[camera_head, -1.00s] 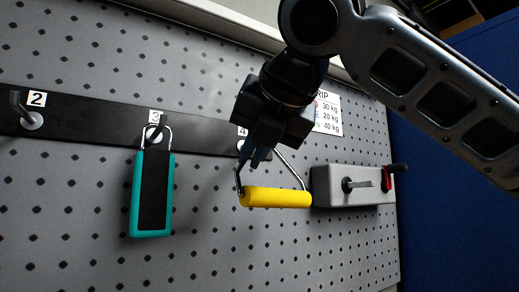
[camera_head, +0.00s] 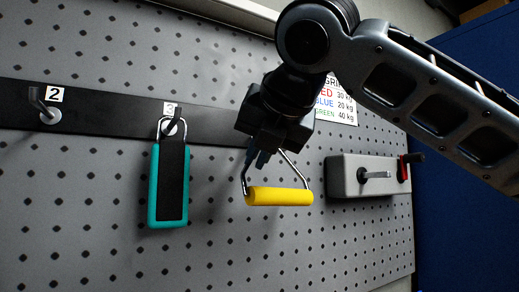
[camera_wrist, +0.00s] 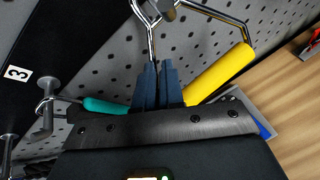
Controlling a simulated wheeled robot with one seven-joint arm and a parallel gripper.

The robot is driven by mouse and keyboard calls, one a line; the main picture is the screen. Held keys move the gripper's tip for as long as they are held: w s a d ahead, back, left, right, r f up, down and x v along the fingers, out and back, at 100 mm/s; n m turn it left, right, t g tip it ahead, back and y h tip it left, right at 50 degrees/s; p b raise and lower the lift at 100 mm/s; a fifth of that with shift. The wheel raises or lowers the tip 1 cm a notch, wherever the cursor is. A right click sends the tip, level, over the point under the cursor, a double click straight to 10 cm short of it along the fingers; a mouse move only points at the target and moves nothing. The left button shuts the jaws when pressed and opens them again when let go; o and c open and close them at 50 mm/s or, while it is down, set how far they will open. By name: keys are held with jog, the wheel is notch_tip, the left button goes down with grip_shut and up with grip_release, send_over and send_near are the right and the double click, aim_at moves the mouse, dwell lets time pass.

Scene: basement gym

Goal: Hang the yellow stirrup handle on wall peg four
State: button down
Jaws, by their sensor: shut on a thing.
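The yellow stirrup handle (camera_head: 280,196) has a yellow grip bar and a bent metal wire frame. It hangs with its bar roughly level in front of the pegboard, and it also shows in the wrist view (camera_wrist: 218,73). My gripper (camera_head: 260,158) is shut on its wire near the top; its dark fingers (camera_wrist: 158,85) meet at the wire in the wrist view. Wall peg four and its label are hidden behind my gripper in the head view. A grey metal end shows beside the wire at the wrist view's top edge; I cannot tell whether they touch.
A teal handle (camera_head: 168,185) hangs on peg three (camera_head: 175,122), left of my gripper. Peg two (camera_head: 42,106) is empty on the black rail (camera_head: 105,106). A grey box with a lever (camera_head: 345,176) is on the board to the right, close to the yellow handle. A printed sign (camera_head: 338,103) is above it.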

jog(key=shift+f, duration=0.3)
jog(key=c, duration=1.6)
grip_release()
jog(key=shift+a, duration=0.1)
jog(key=o, duration=0.4)
jog(key=shift+r, duration=0.1)
jog(key=shift+o, duration=0.2)
jog(key=shift+s, duration=0.1)
jog(key=v, duration=0.7)
jog(key=shift+s+d+r, duration=0.2)
